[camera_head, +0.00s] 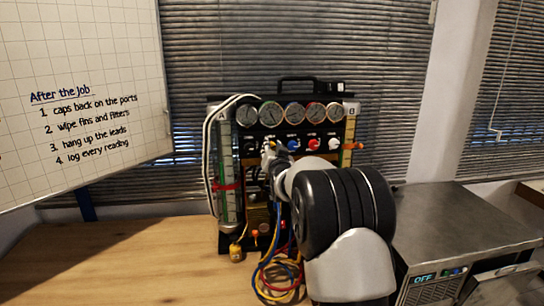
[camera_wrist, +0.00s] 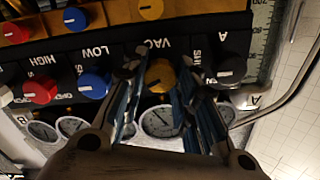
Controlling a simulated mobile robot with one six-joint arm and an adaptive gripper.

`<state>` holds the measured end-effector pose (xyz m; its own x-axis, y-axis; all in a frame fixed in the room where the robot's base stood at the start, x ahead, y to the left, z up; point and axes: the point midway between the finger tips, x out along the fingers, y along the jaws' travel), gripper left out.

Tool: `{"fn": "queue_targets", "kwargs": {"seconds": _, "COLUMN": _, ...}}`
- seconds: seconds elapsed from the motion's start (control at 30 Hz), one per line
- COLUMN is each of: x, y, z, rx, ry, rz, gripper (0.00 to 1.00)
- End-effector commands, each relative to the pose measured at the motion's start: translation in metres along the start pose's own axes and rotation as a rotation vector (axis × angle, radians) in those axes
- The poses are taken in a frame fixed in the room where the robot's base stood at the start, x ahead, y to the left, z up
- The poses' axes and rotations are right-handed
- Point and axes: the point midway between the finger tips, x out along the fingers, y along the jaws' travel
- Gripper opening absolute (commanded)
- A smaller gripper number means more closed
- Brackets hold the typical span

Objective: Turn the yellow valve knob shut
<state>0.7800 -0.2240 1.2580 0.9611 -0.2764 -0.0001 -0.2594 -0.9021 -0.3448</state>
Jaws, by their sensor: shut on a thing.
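The yellow valve knob (camera_wrist: 160,76) sits on the black panel of the gauge rig, by the label VAC, which appears upside down in the wrist view. My gripper (camera_wrist: 163,64) has one finger on each side of the knob and is shut on it. The fingers cover the knob's sides, and I cannot make out its pointer mark clearly. In the head view my gripper (camera_head: 271,156) is at the left part of the knob row, under the gauges, and mostly hides the yellow knob.
A blue knob (camera_wrist: 92,85) and a black knob (camera_wrist: 232,68) flank it closely. A red knob (camera_head: 314,144) is further right in the head view. Gauges (camera_head: 271,114) line the rig above. Coloured hoses (camera_head: 278,277) hang below. The wooden bench (camera_head: 120,265) is clear at left.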

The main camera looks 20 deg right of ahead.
Motion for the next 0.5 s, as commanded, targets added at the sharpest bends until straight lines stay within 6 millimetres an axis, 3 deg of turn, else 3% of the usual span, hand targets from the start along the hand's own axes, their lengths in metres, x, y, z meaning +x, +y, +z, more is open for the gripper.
{"fn": "queue_targets", "kwargs": {"seconds": 0.5, "x": 0.0001, "y": 0.0, "z": 0.0003, "rx": 0.365, "ry": 0.001, "rz": -0.001, "gripper": 0.03}}
